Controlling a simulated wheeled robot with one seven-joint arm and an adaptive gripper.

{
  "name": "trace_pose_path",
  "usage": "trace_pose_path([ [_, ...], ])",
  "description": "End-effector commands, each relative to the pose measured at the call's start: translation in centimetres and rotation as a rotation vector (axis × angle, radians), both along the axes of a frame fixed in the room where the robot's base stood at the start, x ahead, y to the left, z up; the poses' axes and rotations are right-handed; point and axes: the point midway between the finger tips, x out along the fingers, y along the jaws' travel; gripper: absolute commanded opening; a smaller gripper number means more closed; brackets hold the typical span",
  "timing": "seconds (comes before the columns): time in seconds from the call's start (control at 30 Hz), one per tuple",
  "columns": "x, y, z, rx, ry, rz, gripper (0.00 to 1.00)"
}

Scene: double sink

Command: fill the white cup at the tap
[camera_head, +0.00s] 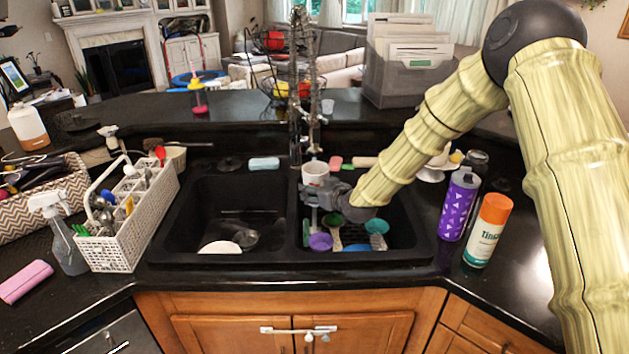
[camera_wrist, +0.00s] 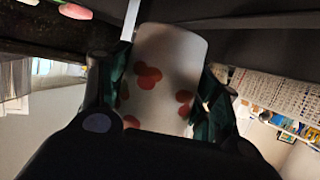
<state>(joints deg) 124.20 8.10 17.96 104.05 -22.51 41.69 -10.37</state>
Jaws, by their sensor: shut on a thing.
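The white cup (camera_head: 315,172) is over the right basin of the double sink, just below the tap (camera_head: 300,75). In the wrist view the cup (camera_wrist: 168,68) is white with red spots and sits between the two fingers. My gripper (camera_head: 319,190) is shut on the cup and holds it above the basin floor; its fingers (camera_wrist: 162,95) press on both sides. The inside of the cup is hidden. A pale narrow strip (camera_wrist: 130,18) shows beside the cup's end in the wrist view; I cannot tell what it is.
The right basin holds a purple cup (camera_head: 320,242) and several utensils. A white plate (camera_head: 220,247) lies in the left basin (camera_head: 235,205). A purple bottle (camera_head: 458,205) and an orange-capped can (camera_head: 487,230) stand at right. A white caddy (camera_head: 125,220) stands at left.

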Motion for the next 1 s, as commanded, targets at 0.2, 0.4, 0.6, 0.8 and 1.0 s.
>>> trace_pose_path([
  [0.2,0.0,0.0,1.5,0.000,-0.002,0.000,0.29],
  [0.4,0.1,0.0,2.7,0.000,-0.002,0.000,0.29],
  [0.6,0.1,0.0,3.9,0.001,-0.003,0.000,0.29],
  [0.8,0.0,0.0,4.8,0.000,-0.002,0.000,0.29],
  [1.0,0.0,0.0,5.0,0.000,-0.001,0.000,0.29],
])
